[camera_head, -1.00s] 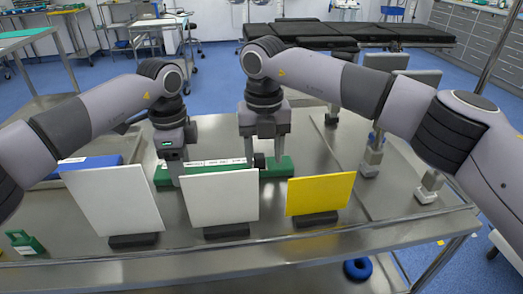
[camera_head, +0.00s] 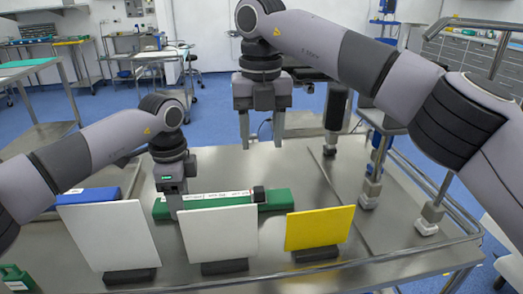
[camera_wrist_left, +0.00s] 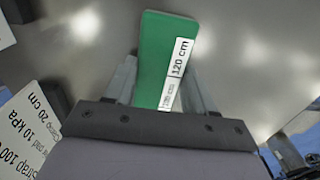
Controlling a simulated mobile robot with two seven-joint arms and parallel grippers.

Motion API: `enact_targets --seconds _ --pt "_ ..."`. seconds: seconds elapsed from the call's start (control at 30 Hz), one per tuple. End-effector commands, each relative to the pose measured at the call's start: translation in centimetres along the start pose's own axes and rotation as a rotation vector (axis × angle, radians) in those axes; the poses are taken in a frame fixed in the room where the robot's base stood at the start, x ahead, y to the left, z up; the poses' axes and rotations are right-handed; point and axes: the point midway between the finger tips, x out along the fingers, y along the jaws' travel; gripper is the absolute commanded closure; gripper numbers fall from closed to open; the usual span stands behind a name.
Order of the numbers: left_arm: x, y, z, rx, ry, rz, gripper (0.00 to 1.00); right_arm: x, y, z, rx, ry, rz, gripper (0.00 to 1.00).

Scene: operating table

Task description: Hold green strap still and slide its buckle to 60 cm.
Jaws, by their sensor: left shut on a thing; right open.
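The green strap (camera_head: 278,199) lies across the steel table behind the upright cards, with a white printed scale along it. Its dark buckle (camera_head: 259,194) sits on the strap's right part; the scale value there is too small to read. My left gripper (camera_head: 173,204) is shut on the strap near its left end. In the left wrist view the green strap (camera_wrist_left: 165,45) runs between the fingers of my left gripper (camera_wrist_left: 160,80), with "120 cm" printed on its scale. My right gripper (camera_head: 262,142) is open and empty, above and behind the buckle, apart from it.
Two white cards (camera_head: 108,235) (camera_head: 219,234) and a yellow card (camera_head: 319,228) stand in dark holders in front of the strap. A blue block (camera_head: 88,196) lies at left. Grey clamp-like fixtures (camera_head: 371,185) stand at right. Table behind the strap is clear.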

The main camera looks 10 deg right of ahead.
Motion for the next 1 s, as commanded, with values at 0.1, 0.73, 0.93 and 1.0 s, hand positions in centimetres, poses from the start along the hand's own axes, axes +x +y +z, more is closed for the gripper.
enact_targets --seconds 0.1,0.73,0.93,1.0 --pt "-0.1 0.0 0.0 0.0 0.001 -0.001 0.89 -0.4 0.0 0.0 0.0 0.0 0.0 0.49" --pt "0.0 0.0 0.0 0.0 0.001 -0.001 0.16 -0.3 0.0 0.0 0.001 0.0 0.0 0.49" --pt "-1.3 -0.1 0.0 0.0 0.002 -0.004 0.16 -0.3 0.0 0.0 0.001 0.0 0.0 0.49" --pt "-2.5 -0.1 0.0 0.0 0.002 -0.004 0.16 -0.3 0.0 0.0 0.001 0.0 0.0 0.49"
